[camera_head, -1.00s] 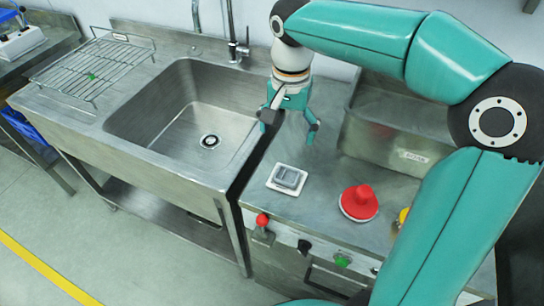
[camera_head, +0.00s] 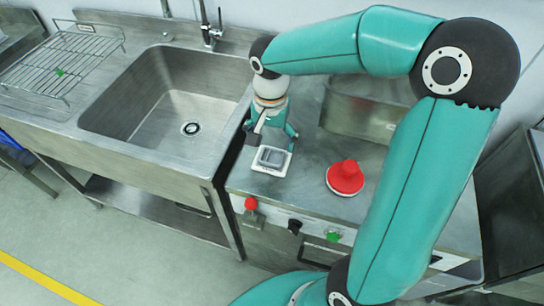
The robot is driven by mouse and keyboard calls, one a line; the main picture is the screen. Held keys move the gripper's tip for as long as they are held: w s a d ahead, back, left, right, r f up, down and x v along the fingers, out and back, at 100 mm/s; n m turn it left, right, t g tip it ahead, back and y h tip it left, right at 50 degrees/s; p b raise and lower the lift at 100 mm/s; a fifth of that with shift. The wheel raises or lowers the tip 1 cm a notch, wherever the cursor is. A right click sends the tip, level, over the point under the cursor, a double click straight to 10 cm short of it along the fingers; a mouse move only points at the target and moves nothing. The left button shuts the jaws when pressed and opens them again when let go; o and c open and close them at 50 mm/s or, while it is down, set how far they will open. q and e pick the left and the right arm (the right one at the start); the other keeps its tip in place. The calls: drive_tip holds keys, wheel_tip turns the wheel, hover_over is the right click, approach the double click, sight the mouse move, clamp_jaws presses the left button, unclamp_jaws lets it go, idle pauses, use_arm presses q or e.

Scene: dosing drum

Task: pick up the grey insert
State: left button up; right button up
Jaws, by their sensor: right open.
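The grey insert (camera_head: 271,156) is a small grey block lying on a white square base (camera_head: 271,170) on the steel worktop, near its front left edge. My right gripper (camera_head: 271,141) points down just behind the insert in the picture, with its fingers spread apart to the insert's left and right sides. It is open and holds nothing. I cannot tell how high the fingertips are above the worktop. My left gripper is not in view.
A red knobbed lid (camera_head: 345,178) stands on the worktop to the right. A steel container (camera_head: 362,112) is behind it, partly hidden by my arm. A sink (camera_head: 175,115) lies left. A red knob (camera_head: 251,203) and a green button (camera_head: 333,237) are on the front panel.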

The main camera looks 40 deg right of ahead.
sight(272, 158)
drive_tip(key=f, duration=0.5)
drive_tip(key=shift+s+p, duration=0.25)
drive_tip(key=shift+p, duration=0.05)
drive_tip(key=shift+a+r, duration=0.1)
drive_tip(key=c, duration=1.2)
